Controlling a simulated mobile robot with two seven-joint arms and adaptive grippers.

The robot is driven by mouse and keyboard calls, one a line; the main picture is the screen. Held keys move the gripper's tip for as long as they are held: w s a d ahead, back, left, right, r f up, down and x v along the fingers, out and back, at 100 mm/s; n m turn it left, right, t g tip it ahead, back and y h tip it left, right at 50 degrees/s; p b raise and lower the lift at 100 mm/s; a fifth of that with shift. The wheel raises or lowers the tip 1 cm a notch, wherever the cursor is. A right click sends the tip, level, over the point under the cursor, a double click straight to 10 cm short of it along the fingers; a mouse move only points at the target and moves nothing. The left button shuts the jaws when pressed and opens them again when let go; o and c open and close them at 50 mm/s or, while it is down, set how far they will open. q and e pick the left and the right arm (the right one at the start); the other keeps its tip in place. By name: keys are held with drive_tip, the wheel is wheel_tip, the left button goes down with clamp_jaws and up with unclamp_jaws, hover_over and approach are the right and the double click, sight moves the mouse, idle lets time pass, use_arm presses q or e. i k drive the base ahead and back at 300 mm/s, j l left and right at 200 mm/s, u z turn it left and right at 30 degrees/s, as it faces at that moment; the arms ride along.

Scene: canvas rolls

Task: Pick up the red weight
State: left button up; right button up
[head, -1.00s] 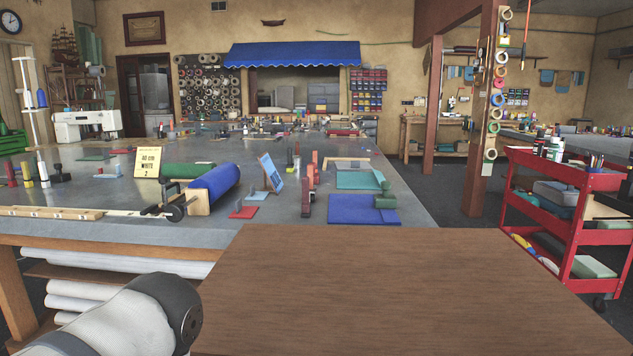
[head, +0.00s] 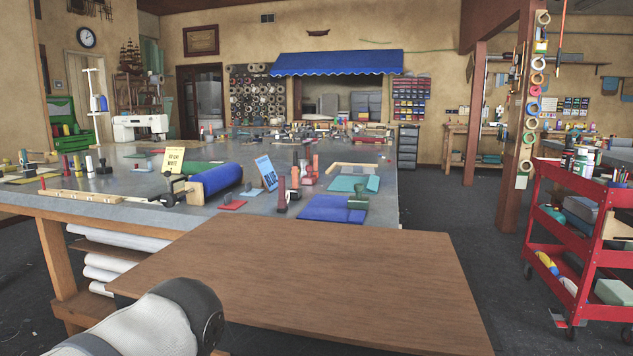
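Several red things lie on the grey worktable, and I cannot tell for certain which is the red weight. A flat red piece (head: 233,204) lies in front of the blue roll (head: 216,178). A dark red upright piece (head: 282,192) stands left of the blue mat (head: 328,208). Part of my own arm shows at the bottom left, but neither gripper is in view.
A bare brown board (head: 310,280) fills the near foreground. A red cart (head: 590,235) stands at the right. The grey worktable (head: 130,208) holds signs, rolls and small tools. Dark floor is open between the table and cart.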

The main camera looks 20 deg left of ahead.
sight(307, 179)
drive_tip(key=i+l, duration=0.1)
drive_tip(key=l, duration=0.4)
drive_tip(key=i+l+u, duration=0.15)
drive_tip(key=l, duration=0.8)
drive_tip(key=i+l+u, duration=0.1)
drive_tip(key=l, duration=0.25)
drive_tip(key=i+l, duration=0.25)
drive_tip(key=i+l+u, duration=0.15)
drive_tip(key=l, duration=0.3)
drive_tip(key=i+l+u, duration=0.1)
drive_tip(key=l, duration=0.25)
drive_tip(key=i+l+u, duration=0.15)
drive_tip(key=i+l, duration=0.45)
drive_tip(key=i+l+u, duration=0.15)
drive_tip(key=i+l, duration=0.45)
drive_tip(key=l, duration=0.1)
